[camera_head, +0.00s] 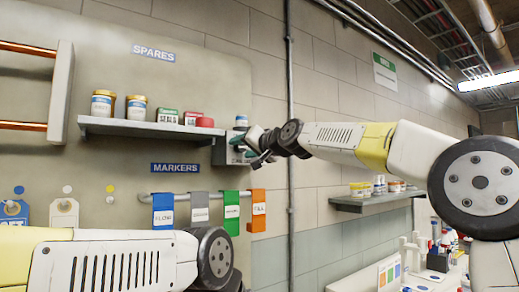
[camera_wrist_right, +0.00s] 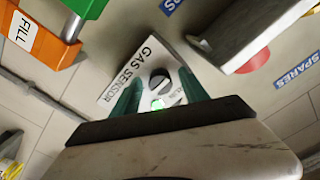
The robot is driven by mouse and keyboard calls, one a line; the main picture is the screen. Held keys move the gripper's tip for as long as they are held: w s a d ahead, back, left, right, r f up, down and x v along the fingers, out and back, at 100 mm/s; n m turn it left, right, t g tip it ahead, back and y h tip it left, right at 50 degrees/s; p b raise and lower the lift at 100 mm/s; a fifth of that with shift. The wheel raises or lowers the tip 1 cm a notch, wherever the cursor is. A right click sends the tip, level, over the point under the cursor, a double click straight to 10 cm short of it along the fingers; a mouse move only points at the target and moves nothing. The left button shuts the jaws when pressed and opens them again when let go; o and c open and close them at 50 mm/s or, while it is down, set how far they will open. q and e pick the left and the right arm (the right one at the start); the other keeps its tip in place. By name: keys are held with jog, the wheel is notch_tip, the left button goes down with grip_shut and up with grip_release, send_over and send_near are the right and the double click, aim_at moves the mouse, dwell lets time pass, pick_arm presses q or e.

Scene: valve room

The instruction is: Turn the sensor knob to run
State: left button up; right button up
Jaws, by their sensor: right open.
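The gas sensor (camera_wrist_right: 140,62) is a pale panel lettered "GAS SENSOR", seen tilted in the right wrist view. Its round black knob (camera_wrist_right: 159,79) sits near the panel's middle, with a lit green lamp (camera_wrist_right: 158,104) just below it in the picture. Small lettering beside the knob is partly hidden and its setting is too small to tell. My right gripper (camera_wrist_right: 160,88) is open, its teal fingers on either side of the knob and lamp; contact cannot be told. In the head view my right gripper (camera_head: 260,150) is at the wall by the shelf's right end. My left gripper is out of frame.
A shelf (camera_head: 150,129) with jars and boxes is left of my right gripper. Below hangs a rail with coloured tags, including a green tag (camera_head: 231,212) and an orange tag (camera_head: 257,210). A vertical conduit (camera_head: 290,180) runs right of it. Another shelf (camera_head: 375,200) holds jars.

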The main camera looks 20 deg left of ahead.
grip_shut()
jog(key=n, duration=0.4)
jog(key=shift+n, duration=0.4)
jog(key=n, duration=0.4)
jog(key=shift+w+n, duration=0.1)
jog(key=shift+n, duration=0.2)
jog(key=n, duration=0.4)
jog(key=shift+d, duration=0.1)
jog(key=shift+n, duration=2.3)
